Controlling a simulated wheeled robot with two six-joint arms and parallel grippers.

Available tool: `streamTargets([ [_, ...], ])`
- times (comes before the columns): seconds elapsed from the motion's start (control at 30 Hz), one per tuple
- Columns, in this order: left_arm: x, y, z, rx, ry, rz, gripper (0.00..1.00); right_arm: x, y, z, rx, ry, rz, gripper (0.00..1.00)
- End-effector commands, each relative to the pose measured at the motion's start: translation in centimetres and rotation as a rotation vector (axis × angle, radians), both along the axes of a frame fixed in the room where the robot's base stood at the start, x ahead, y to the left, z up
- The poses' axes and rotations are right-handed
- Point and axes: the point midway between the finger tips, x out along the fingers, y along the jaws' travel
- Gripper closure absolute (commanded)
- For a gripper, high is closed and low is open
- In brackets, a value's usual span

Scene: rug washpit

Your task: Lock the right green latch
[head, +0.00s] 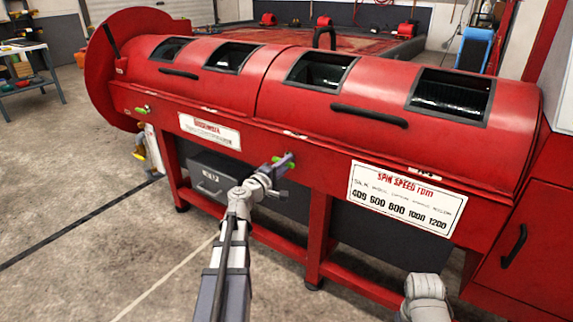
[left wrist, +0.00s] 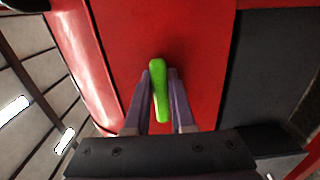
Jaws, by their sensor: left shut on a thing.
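The red spin machine (head: 215,95) has a green latch (head: 143,110) near its left end. A second green latch, the right one (left wrist: 159,92), is on the red front panel below the lids, near the middle. My left gripper (head: 286,162) is at this right latch. In the left wrist view, its two fingers (left wrist: 160,100) stand on either side of the elongated green handle and are shut on it. In the head view the fingers hide much of this latch. Of my right arm only a grey link (head: 425,295) shows at the bottom; its gripper is out of view.
Two closed lids with dark windows and black handles (head: 368,114) top the machine. A spin speed sign (head: 405,198) is right of my left gripper. A red leg (head: 318,240) stands below. The grey floor (head: 90,240) at left is clear; a tool table (head: 28,75) stands behind.

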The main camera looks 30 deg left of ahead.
Motion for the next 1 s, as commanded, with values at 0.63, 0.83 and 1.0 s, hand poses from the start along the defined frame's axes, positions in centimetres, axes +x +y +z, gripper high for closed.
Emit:
streamTargets([
  [0.63, 0.0, 0.0, 0.0, 0.002, 0.001, -0.001, 0.47, 0.0, 0.0, 0.0, 0.000, 0.000, 0.000, 0.43],
  [0.83, -0.3, 0.0, 0.0, 0.002, 0.001, 0.000, 0.47, 0.0, 0.0, 0.0, 0.000, 0.000, 0.000, 0.43],
  [1.0, -2.7, 0.1, 0.0, 0.002, 0.001, 0.002, 0.47, 0.0, 0.0, 0.0, 0.000, 0.000, 0.000, 0.43],
])
